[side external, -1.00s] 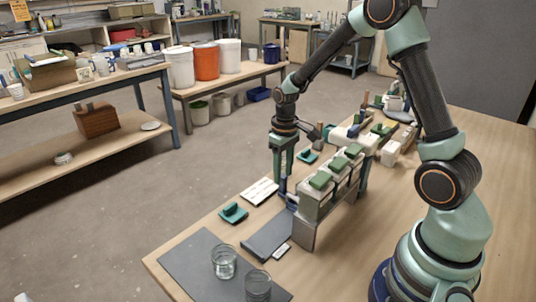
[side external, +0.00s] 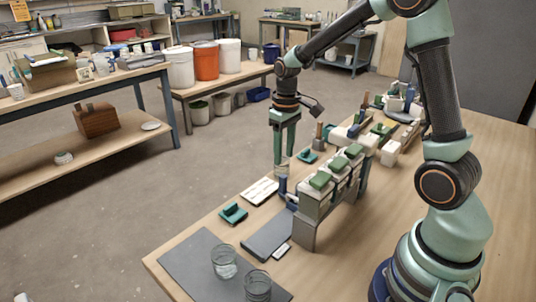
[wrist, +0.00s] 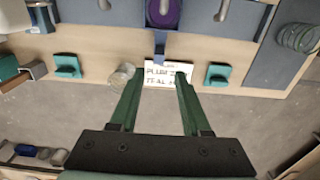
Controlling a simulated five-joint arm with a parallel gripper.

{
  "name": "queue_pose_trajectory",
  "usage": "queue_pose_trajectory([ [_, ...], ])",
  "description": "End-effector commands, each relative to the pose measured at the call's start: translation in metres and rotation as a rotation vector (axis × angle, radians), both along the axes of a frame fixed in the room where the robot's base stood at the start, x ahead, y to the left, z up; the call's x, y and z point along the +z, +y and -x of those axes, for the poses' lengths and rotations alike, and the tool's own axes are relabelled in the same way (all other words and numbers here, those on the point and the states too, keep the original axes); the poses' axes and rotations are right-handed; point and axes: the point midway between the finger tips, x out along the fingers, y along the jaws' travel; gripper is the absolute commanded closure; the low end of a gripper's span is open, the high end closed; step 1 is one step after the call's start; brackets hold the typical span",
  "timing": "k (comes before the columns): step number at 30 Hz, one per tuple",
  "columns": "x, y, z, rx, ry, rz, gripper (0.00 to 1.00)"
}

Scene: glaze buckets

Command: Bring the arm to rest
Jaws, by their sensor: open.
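A clear glass (wrist: 122,77) shows beside the left finger in the wrist view.
Teal-handled blocks (side external: 233,213) sit near the table edge. Two clear glasses (side external: 224,262) stand on or by a grey mat (side external: 190,262) at the front. More tools and blocks stand behind the row. The air above the table edge is clear.

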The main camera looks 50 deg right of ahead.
Motion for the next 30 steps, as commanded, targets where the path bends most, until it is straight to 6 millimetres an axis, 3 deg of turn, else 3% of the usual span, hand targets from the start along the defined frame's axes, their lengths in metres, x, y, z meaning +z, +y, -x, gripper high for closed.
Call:
queue_pose_trajectory([
  [5, 0.035, 0.016, 0.011, 0.003, -0.076, 0.013, 0.53],
  [15, 0.100, 0.055, 0.060, 0.003, -0.276, 0.024, 0.53],
  [24, 0.122, 0.080, 0.103, 0.003, -0.432, 0.008, 0.53],
  [30, 0.123, 0.085, 0.115, 0.001, -0.478, -0.001, 0.53],
])
